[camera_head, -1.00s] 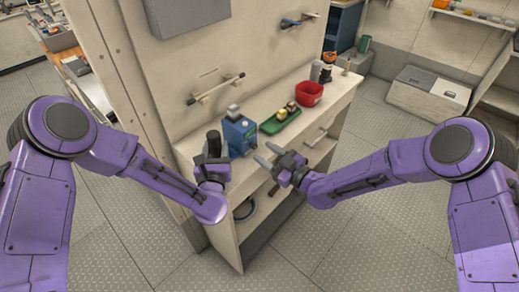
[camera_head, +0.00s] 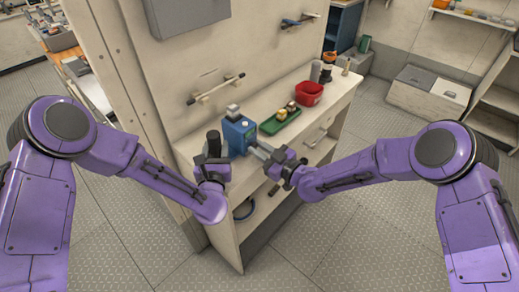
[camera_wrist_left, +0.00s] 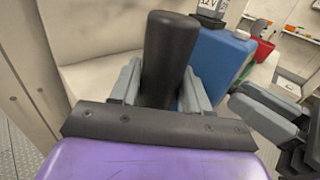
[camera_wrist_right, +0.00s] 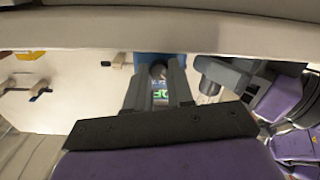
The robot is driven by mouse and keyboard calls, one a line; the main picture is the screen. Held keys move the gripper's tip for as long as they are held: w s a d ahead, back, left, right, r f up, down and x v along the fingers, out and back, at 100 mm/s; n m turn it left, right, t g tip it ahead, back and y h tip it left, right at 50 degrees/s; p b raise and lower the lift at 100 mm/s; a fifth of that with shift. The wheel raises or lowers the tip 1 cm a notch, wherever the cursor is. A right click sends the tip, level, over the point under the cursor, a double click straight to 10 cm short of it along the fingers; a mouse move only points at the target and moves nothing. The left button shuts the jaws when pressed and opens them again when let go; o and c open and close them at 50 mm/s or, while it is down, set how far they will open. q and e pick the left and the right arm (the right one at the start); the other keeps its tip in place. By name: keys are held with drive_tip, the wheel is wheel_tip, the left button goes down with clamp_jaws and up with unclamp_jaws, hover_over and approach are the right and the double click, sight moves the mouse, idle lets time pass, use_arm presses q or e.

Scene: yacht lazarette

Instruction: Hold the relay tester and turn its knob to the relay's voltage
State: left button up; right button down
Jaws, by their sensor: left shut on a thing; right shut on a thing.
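The blue relay tester (camera_head: 238,134) stands on the workbench near its front left end. Its black upright handle (camera_wrist_left: 168,55) is between the fingers of my left gripper (camera_wrist_left: 160,88), which is shut on it. The relay (camera_head: 233,110) sits on top of the tester; its label (camera_wrist_left: 210,6) reads 12V in the left wrist view. My right gripper (camera_head: 258,148) is at the tester's front face, shut on the dark round knob (camera_wrist_right: 158,70). Below the knob in the right wrist view, a small display (camera_wrist_right: 160,93) shows green characters, partly hidden by the fingers; they look like OF.
On the bench, a green tray (camera_head: 281,121) with small parts lies right of the tester, and a red bin (camera_head: 309,93) stands beyond it. A wall rail (camera_head: 216,89) is behind. The floor (camera_head: 340,240) before the bench is clear.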

drive_tip(key=m, duration=0.4)
drive_tip(key=shift+d+m, duration=0.1)
drive_tip(key=shift+m, duration=2.1)
drive_tip(key=c, duration=1)
unclamp_jaws()
drive_tip(key=v, duration=1.2)
